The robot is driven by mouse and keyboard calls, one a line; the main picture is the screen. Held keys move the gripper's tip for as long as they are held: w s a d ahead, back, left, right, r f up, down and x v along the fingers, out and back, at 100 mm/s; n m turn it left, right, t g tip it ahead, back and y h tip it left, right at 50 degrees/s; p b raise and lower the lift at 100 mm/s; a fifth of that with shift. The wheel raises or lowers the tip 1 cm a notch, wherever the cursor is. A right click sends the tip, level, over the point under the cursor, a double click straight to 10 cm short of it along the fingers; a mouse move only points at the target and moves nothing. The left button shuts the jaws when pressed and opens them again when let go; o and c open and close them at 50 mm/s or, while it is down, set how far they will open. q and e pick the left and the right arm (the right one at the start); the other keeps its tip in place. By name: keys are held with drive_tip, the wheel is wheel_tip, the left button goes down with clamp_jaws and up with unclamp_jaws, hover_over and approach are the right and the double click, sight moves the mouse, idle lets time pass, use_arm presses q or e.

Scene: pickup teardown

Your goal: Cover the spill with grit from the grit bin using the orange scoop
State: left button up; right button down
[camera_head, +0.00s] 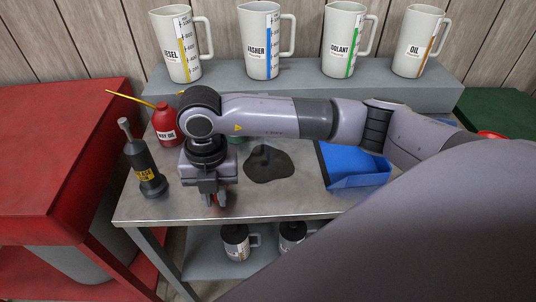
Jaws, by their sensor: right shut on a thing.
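The spill (268,163) is a dark flat patch on the metal workbench, partly behind my right arm. My right gripper (215,199) points down at the front left of the bench, left of and nearer than the spill. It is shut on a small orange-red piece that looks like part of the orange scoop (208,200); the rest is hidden. I cannot make out whether grit lies in it. No grit shows on the visible part of the spill. I cannot identify the grit bin for certain. My left gripper is not in view.
A black bottle (147,165) and a red oil can (164,125) stand left of my gripper. A blue dustpan-like tray (354,169) lies right of the spill. Several labelled jugs (260,45) stand on the rear shelf. A red bench (55,150) adjoins on the left.

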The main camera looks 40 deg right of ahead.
drive_tip(key=m, duration=0.2)
drive_tip(key=a+f+m, duration=0.1)
drive_tip(key=m, duration=0.1)
drive_tip(key=shift+w+a+f+m, duration=0.15)
drive_tip(key=shift+f+m, duration=0.1)
drive_tip(key=shift+m, duration=0.65)
drive_tip(key=shift+a+f+m, duration=0.15)
drive_tip(key=shift+f+m, duration=0.05)
drive_tip(key=shift+m, duration=0.7)
drive_tip(key=shift+n, duration=0.3)
